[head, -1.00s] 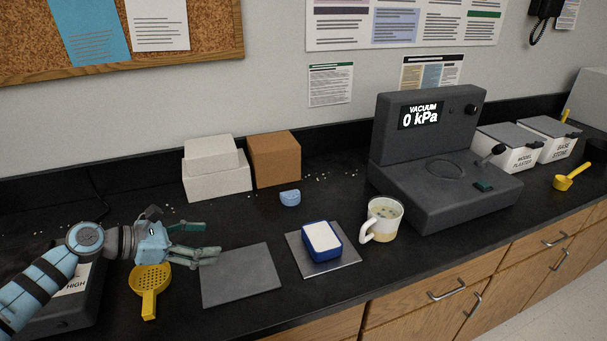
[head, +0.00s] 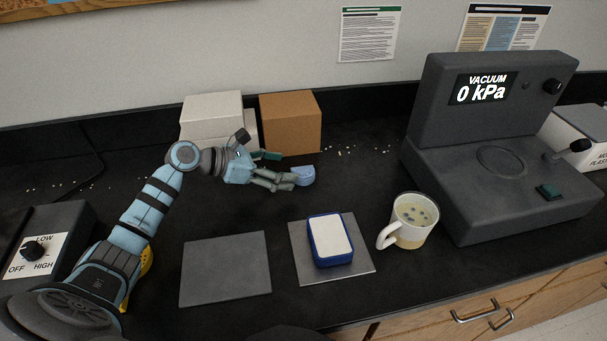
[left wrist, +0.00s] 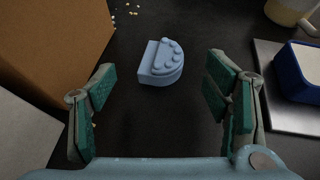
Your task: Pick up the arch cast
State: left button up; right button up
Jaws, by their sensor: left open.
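The arch cast (head: 304,175) is a small light blue block on the dark counter, in front of the brown box. In the left wrist view the arch cast (left wrist: 161,62) shows a row of rounded bumps along its curved edge. My left gripper (head: 283,170) is open and points at it from the left in the head view. In the left wrist view the cast lies ahead of and between the lines of the open fingers (left wrist: 158,105), beyond their tips, with nothing between the pads. My right gripper is not in view.
A brown box (head: 290,122) and white boxes (head: 212,118) stand behind my left gripper. A blue tray with white filling (head: 330,240) sits on a metal plate (head: 360,266). A bare grey plate (head: 225,270), a mug (head: 412,222) and the vacuum machine (head: 490,190) stand nearby.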

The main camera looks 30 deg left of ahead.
aim_at(303, 169)
pick_arm(q)
jog(key=x, duration=0.4)
jog(key=shift+w+d+b, duration=0.3)
jog(key=shift+w+b, duration=0.05)
jog(key=shift+b, duration=0.05)
jog(key=shift+d, duration=0.15)
